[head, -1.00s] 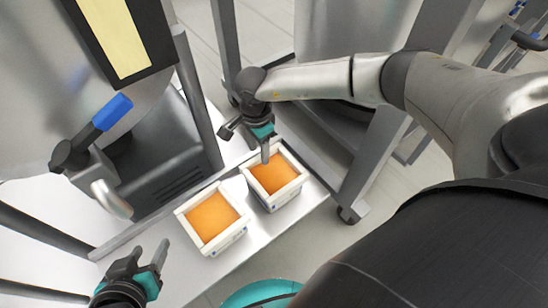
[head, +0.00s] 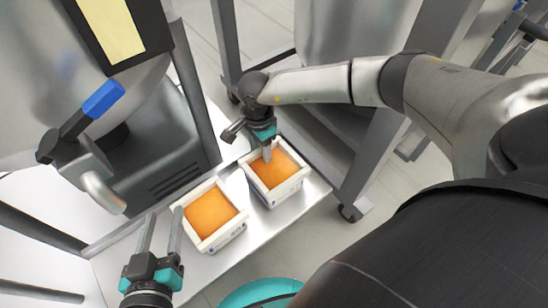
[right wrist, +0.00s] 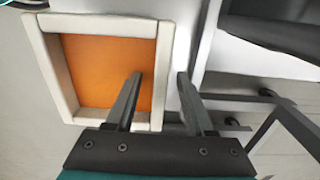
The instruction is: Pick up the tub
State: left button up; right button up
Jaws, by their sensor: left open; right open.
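Two white square tubs filled with orange stand side by side on a metal shelf: a left tub (head: 239,228) and a right tub (head: 289,190). My right gripper (head: 266,153) is open at the far rim of the right tub. In the right wrist view (right wrist: 160,76), one finger overlaps the orange filling of a tub (right wrist: 48,62) and the other lies outside its wall, with the rim between them. I cannot tell how deep the fingers reach. My left gripper (head: 163,214) is open and empty, left of the left tub and apart from it.
The metal shelf (head: 128,254) has bare room at its left end. A steel machine with a blue-handled lever (head: 92,110) stands behind left. A grey frame leg (head: 372,160) on a caster rises right of the right tub.

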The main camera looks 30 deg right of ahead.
pick_arm(q)
jog(key=shift+s+d+r+t+h, duration=0.15)
jog(key=shift+d+r+t+h, duration=0.25)
jog(key=shift+t, duration=0.2)
pick_arm(e)
jog(key=shift+f, duration=0.6)
grip_shut()
dwell(0.6)
